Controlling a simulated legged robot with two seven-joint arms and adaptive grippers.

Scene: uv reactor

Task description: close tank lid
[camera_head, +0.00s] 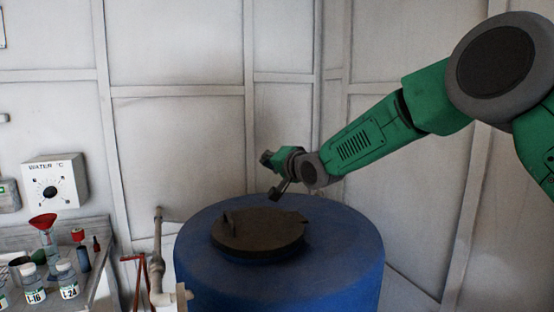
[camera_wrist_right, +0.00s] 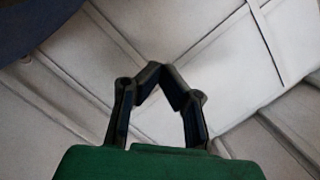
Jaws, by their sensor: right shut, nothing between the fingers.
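The blue tank (camera_head: 340,265) stands in the lower middle of the head view. Its dark round lid (camera_head: 262,240) lies flat on the tank's top, with a small raised handle on its left side. My right gripper (camera_head: 276,193) is above the lid's far edge, apart from it. In the right wrist view the fingertips of my right gripper (camera_wrist_right: 160,66) meet with nothing between them. A dark blue curved part of the tank (camera_wrist_right: 28,25) shows at the top left of that view. My left gripper is in neither view.
A bench (camera_head: 101,284) at the left holds labelled bottles (camera_head: 67,281) and a red funnel (camera_head: 43,222). A water temperature dial box (camera_head: 54,184) is on the wall. A grey pipe (camera_head: 157,250) and a red valve handle (camera_head: 138,275) stand left of the tank. Panelled walls close off the back.

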